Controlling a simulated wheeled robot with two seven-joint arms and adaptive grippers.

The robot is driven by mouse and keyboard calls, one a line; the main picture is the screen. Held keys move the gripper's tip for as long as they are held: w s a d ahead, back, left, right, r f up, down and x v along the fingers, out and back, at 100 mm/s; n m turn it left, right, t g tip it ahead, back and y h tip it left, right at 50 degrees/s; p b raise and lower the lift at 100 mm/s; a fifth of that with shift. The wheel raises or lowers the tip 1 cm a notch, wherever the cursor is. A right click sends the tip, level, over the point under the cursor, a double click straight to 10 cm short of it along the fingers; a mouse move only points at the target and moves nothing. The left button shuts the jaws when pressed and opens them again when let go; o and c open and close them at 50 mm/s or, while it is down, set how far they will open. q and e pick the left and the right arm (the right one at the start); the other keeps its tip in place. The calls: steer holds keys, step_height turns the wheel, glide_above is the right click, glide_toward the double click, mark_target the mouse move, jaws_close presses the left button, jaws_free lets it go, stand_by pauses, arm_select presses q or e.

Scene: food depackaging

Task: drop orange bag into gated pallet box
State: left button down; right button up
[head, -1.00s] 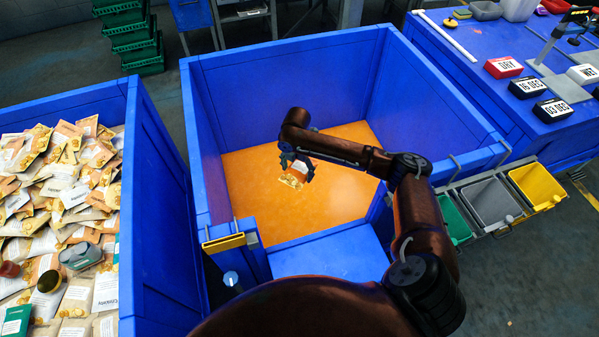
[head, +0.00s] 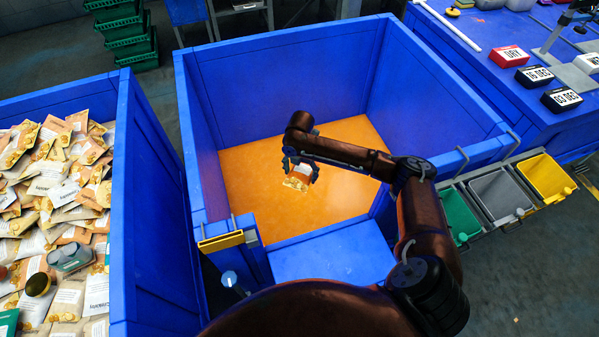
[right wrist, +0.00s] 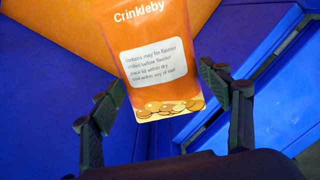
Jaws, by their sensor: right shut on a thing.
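The orange bag (right wrist: 153,62), labelled "Crinkleby" with a white text panel, is between the fingers of my right gripper (right wrist: 168,105) in the right wrist view. In the head view the bag (head: 297,182) hangs below my right gripper (head: 300,170), which is shut on it. Both are over the inside of the blue gated pallet box (head: 285,85), above its orange floor (head: 345,185). I cannot tell how high the bag is above the floor. The lower front gate panel (head: 332,262) is on the near side. My left gripper is not in view.
A second blue box (head: 150,215) full of packets stands at the left. Green, grey and yellow bins (head: 500,197) hang at the box's right side. A blue table (head: 480,70) with date signs is at the upper right. Stacked green crates (head: 130,35) stand behind.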

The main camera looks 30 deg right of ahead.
steer(key=shift+r, duration=0.1)
steer(key=o, duration=1.3)
steer(key=shift+o, duration=0.2)
step_height(320, 180, up, 12)
